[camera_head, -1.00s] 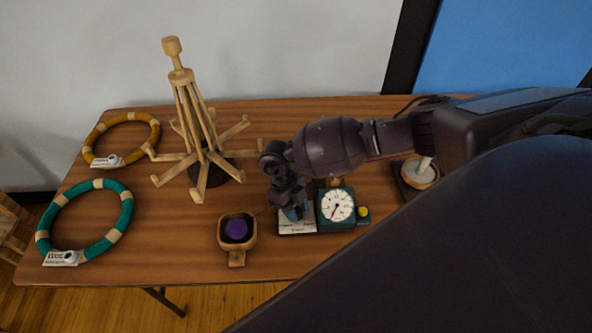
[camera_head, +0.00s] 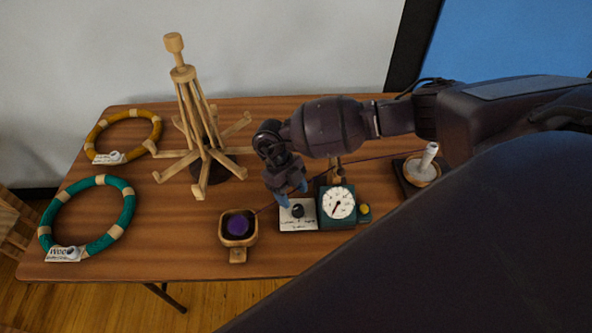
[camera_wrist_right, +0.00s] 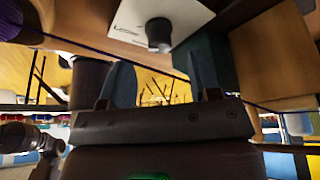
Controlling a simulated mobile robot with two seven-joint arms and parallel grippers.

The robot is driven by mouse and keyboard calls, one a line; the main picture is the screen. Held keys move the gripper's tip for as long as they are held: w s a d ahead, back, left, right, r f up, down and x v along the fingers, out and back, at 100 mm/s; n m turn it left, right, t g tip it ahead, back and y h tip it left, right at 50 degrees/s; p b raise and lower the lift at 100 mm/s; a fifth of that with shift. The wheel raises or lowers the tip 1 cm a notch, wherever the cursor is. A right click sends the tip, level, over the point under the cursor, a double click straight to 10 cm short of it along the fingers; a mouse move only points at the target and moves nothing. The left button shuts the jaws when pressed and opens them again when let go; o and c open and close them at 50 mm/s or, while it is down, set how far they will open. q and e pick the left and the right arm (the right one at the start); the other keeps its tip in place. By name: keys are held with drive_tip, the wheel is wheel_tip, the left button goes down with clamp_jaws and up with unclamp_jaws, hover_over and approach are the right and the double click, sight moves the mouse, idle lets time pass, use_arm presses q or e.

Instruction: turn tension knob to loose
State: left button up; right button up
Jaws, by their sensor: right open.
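The tension knob (camera_head: 298,211) is a small dark knob on a white labelled plate (camera_head: 290,225) at the table's front middle. It also shows in the right wrist view (camera_wrist_right: 159,33), on the white plate beyond my fingertips. My right gripper (camera_head: 292,195) is open and empty, just behind and above the knob, apart from it. Its two blue-grey fingers show in the wrist view (camera_wrist_right: 162,75) with a gap between them. The lettering on the plate is too small to read well in the head view. My left gripper is not in view.
A green counter box with a white dial (camera_head: 338,203) and yellow button (camera_head: 365,209) stands right of the plate. A wooden bowl (camera_head: 237,243) with a purple ball is left. A purple yarn line (camera_head: 385,157) runs behind.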

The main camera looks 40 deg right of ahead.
drive_tip(key=v, duration=0.6)
idle(0.4)
